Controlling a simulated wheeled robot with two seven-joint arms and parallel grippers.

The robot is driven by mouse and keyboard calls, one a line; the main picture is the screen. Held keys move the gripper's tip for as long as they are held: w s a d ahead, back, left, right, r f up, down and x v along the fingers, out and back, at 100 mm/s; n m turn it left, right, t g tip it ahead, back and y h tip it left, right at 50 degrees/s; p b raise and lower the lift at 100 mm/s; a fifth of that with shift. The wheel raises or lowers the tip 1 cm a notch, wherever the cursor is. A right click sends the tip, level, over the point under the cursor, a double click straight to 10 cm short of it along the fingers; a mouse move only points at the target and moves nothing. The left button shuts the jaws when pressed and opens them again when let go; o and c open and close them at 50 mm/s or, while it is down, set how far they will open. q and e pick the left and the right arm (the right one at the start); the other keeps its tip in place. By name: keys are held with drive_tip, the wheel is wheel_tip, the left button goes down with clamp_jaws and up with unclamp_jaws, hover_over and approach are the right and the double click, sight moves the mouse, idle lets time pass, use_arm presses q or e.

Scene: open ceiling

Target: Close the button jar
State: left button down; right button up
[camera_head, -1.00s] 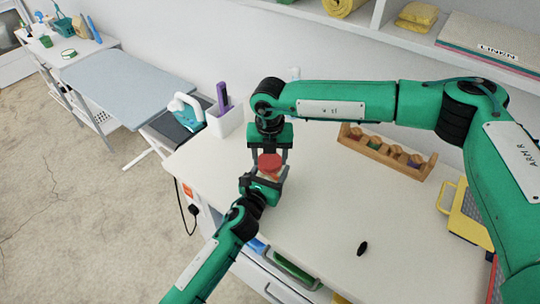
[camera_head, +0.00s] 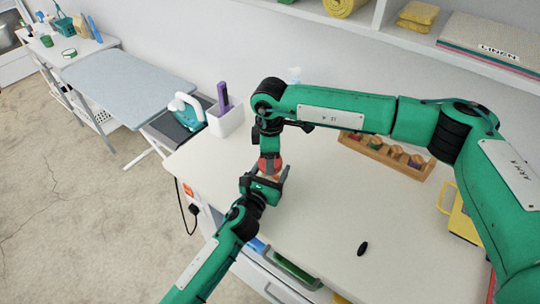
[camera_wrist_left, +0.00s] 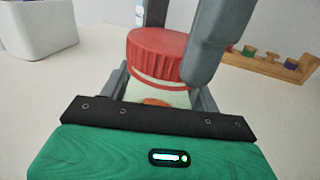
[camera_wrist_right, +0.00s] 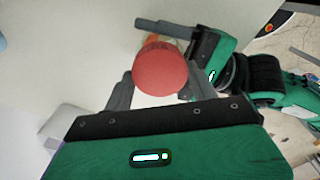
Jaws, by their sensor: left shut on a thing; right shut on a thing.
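The button jar (camera_wrist_left: 155,97) is a clear jar with something orange inside, standing upright near the desk's left front. Its red ribbed lid (camera_wrist_left: 155,55) sits on top of the jar mouth and looks about level. My left gripper (camera_head: 268,186) is shut on the jar body from the front, low down. My right gripper (camera_head: 269,158) comes from above and is shut on the lid, with a finger on either side of it. In the right wrist view the round lid top (camera_wrist_right: 160,71) lies between the fingertips. Most of the jar body is hidden by the grippers.
A wooden rack with colored pieces (camera_head: 388,153) stands at the back of the desk. A white holder with a purple item (camera_head: 225,119) stands at the back left. A small black object (camera_head: 362,248) lies on the clear right part, and a yellow-handled item (camera_head: 462,215) is farther right.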

drive_tip(key=shift+r+m, duration=0.1)
drive_tip(key=shift+m, duration=0.6)
drive_tip(key=o, duration=0.9)
drive_tip(key=shift+r, duration=0.1)
drive_tip(key=shift+r, duration=2.1)
drive_tip(key=shift+c, duration=0.2)
